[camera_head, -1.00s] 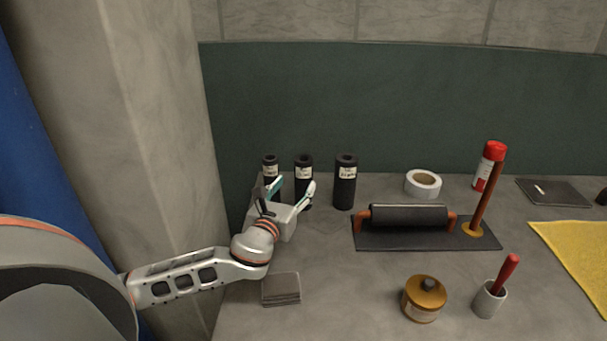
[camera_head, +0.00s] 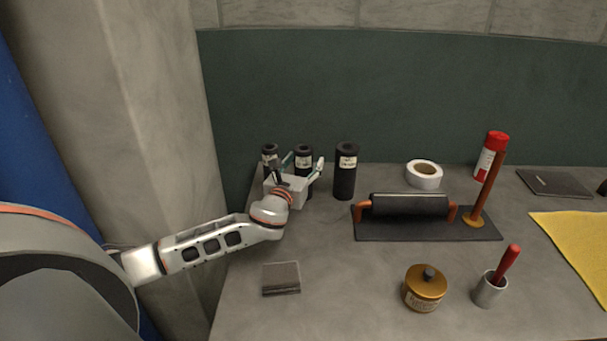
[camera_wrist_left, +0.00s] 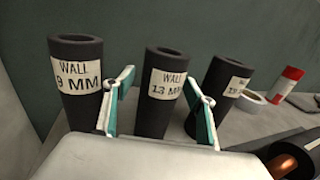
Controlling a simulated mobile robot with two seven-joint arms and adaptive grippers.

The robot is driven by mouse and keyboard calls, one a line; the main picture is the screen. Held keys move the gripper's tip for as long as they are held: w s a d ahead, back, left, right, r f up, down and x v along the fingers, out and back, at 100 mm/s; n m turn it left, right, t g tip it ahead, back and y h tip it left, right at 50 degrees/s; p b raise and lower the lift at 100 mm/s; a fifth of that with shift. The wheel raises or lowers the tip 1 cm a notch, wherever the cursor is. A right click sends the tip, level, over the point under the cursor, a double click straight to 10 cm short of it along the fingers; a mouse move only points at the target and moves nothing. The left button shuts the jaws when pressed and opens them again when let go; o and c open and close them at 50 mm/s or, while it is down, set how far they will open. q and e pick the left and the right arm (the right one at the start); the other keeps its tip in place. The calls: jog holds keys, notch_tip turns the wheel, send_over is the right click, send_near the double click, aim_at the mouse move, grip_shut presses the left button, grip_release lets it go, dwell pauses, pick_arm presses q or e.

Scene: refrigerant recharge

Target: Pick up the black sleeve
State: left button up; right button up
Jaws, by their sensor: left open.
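Three black sleeves stand upright in a row at the back left of the bench: the left one (camera_head: 268,152), the middle one (camera_head: 304,153) and the right one (camera_head: 345,174). In the left wrist view the left sleeve (camera_wrist_left: 77,110) has a label reading "WALL 9 MM" and the middle sleeve (camera_wrist_left: 160,100) "WALL 13 MM". The right sleeve (camera_wrist_left: 222,85) has a label that is only partly legible. My left gripper (camera_head: 304,163) is open, its fingers on either side of the middle sleeve in the wrist view. I cannot tell whether they touch it. My right gripper is not in view.
A black roll on an orange-ended stand (camera_head: 410,205) lies right of the sleeves. White tape (camera_head: 424,174), a red-capped can (camera_head: 489,160), a gold tin (camera_head: 425,287), a cup with a red handle (camera_head: 489,290) and grey squares (camera_head: 281,278) lie around. A wall closes the left side.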

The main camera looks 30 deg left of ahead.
pick_arm(q)
jog(key=c, duration=1.2)
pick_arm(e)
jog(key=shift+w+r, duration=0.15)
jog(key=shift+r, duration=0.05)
